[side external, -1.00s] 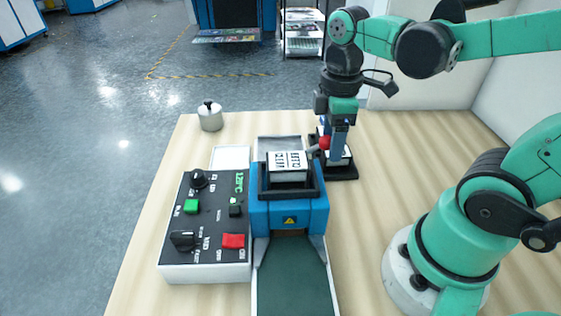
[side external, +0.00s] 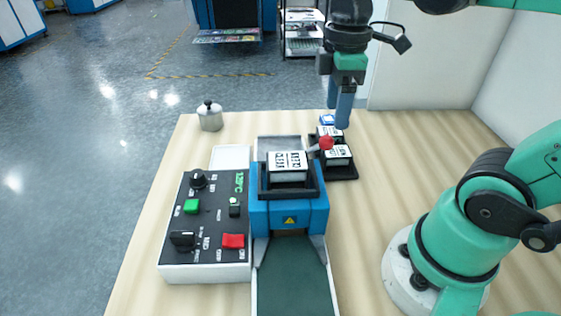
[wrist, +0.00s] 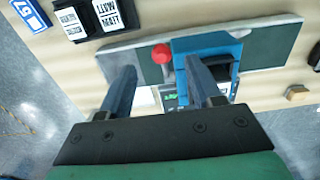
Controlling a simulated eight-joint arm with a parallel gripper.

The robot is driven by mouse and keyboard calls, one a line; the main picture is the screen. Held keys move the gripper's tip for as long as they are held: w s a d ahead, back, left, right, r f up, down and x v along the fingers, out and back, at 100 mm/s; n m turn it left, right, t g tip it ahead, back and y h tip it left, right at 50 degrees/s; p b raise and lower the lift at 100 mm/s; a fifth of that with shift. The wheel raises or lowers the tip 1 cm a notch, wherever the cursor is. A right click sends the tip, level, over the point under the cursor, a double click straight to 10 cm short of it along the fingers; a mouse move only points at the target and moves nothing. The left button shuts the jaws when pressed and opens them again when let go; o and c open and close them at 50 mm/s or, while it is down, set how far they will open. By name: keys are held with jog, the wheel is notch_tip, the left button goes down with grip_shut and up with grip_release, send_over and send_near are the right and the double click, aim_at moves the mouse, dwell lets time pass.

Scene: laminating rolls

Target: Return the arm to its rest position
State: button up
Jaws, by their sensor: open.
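My gripper (side external: 338,108) is open and empty, pointing down above the far end of the blue laminating machine (side external: 318,215). In the wrist view its two fingers (wrist: 165,92) stand apart with nothing between them. The red knob (side external: 326,142) of the machine's lever is below the fingers and apart from them in the wrist view. A white-labelled roll block (side external: 288,161) sits in the black frame on top of the machine. My arm reaches in from the upper right in the side view.
A black tray (side external: 345,174) holds labelled blocks right of the machine. A control box (side external: 205,255) with knobs and buttons stands left. A metal pot (side external: 210,117) stands at the far left table edge. The wooden table (side external: 410,150) is bare right of the tray.

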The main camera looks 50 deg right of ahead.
jog(key=w+a+f+m+t, duration=0.3)
jog(key=w+f+m+t, duration=0.1)
jog(key=m+t, duration=0.3)
jog(key=shift+m, duration=1)
